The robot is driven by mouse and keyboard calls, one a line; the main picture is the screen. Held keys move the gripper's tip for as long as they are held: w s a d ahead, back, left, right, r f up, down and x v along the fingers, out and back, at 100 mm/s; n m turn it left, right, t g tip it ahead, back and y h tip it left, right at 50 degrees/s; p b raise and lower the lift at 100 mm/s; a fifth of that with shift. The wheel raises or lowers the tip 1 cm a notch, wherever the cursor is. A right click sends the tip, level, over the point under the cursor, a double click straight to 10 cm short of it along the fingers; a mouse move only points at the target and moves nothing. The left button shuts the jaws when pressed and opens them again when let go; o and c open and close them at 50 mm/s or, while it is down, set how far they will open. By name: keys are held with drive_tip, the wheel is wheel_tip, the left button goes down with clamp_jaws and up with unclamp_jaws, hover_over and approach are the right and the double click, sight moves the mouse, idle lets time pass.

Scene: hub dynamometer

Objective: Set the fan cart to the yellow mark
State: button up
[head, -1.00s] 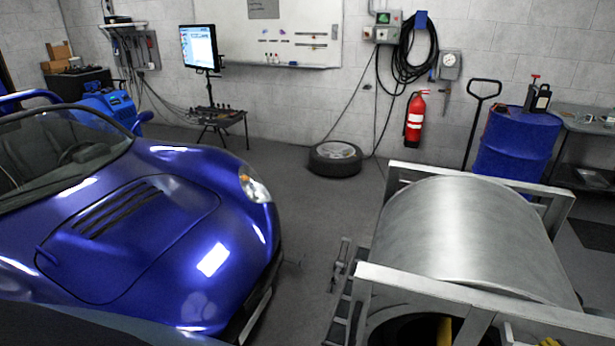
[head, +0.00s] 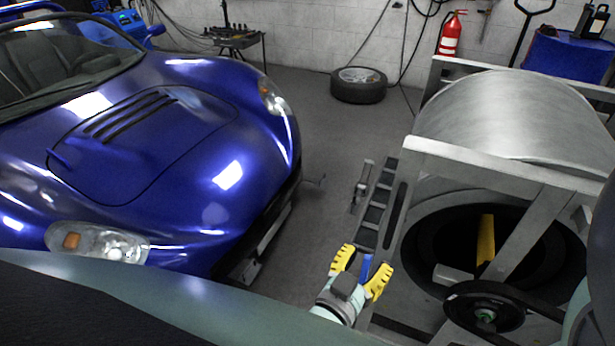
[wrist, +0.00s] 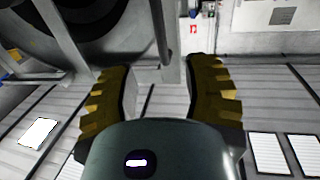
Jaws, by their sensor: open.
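No fan cart or yellow floor mark can be made out for certain. My gripper (head: 361,270) is low in the middle of the head view, with its yellow fingers spread apart. A small blue piece (head: 366,266) shows between the fingers; I cannot tell whether it is in the gap or beyond it. In the wrist view my gripper (wrist: 157,66) is open, with a grey post behind the gap and no held object. A blue wheeled-looking machine (head: 126,22) is partly cut off at the back left, and I cannot tell what it is.
A blue car (head: 200,150) fills the left. The roller's metal frame (head: 480,165) and drum (head: 510,110) stand at right, with a yellow bar (head: 486,240) inside. A slotted rail (head: 375,205) lies beside the frame. A loose tyre (head: 358,86) lies behind.

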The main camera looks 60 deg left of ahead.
sight(392, 223)
drive_tip(key=b+x, duration=0.2)
drive_tip(key=x, duration=0.3)
drive_tip(key=b+x, duration=0.2)
drive_tip(key=x, duration=0.4)
drive_tip(key=shift+w+f, duration=0.2)
drive_tip(key=shift+f, duration=0.05)
drive_tip(key=shift+b+x, duration=0.45)
drive_tip(key=shift+x, duration=0.3)
drive_tip(key=shift+a+r, duration=0.1)
drive_tip(key=shift+r, duration=0.05)
drive_tip(key=shift+o, duration=0.4)
clamp_jaws()
